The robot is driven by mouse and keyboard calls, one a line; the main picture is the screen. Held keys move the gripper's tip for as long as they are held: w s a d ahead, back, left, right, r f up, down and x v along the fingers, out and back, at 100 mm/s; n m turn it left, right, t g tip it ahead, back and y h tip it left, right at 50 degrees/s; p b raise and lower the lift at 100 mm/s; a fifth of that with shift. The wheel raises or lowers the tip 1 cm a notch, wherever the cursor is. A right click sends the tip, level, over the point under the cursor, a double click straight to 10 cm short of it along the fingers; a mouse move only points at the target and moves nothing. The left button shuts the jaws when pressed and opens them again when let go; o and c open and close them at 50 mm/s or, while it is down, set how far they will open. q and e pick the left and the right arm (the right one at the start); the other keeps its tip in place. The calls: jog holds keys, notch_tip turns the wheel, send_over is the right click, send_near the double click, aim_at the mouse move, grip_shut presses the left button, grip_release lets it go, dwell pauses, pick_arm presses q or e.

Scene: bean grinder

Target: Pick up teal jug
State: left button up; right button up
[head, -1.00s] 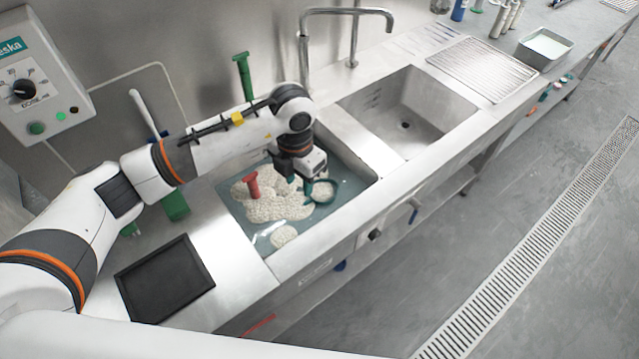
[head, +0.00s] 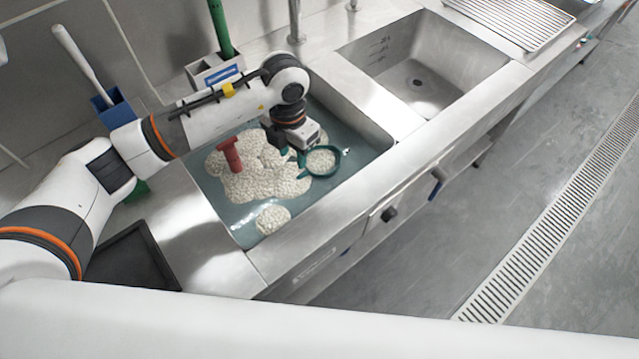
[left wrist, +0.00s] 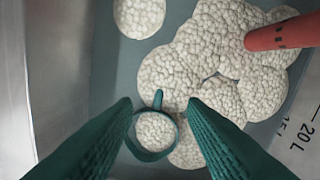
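The teal jug (head: 322,175) is in the left sink basin, its round rim facing up and a pale lumpy mass inside it. In the left wrist view the jug (left wrist: 152,157) sits low in the middle, with its small handle (left wrist: 158,98) pointing up the picture. My left gripper (head: 298,158) is over the basin, right beside the jug in the head view. In the left wrist view its two teal fingers (left wrist: 160,103) are spread open, one on each side of the handle. I cannot tell whether they touch it. My right gripper is not in view.
An empty basin (head: 415,85) is to the right. A black tray (head: 135,262) lies on the left counter.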

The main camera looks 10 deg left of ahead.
aim_at(296, 181)
pick_arm(q)
notch_tip(296, 181, down, 3)
jog(key=shift+f+b, duration=0.1)
jog(key=shift+b, duration=0.65)
jog(key=shift+f, duration=0.25)
notch_tip(296, 181, down, 7)
jog(key=shift+p, duration=0.6)
notch_tip(296, 181, down, 4)
jog(key=shift+f, duration=0.25)
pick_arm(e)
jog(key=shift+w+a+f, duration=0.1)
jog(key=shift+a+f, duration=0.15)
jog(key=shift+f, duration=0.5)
pick_arm(q)
jog(key=shift+w, duration=0.1)
grip_shut()
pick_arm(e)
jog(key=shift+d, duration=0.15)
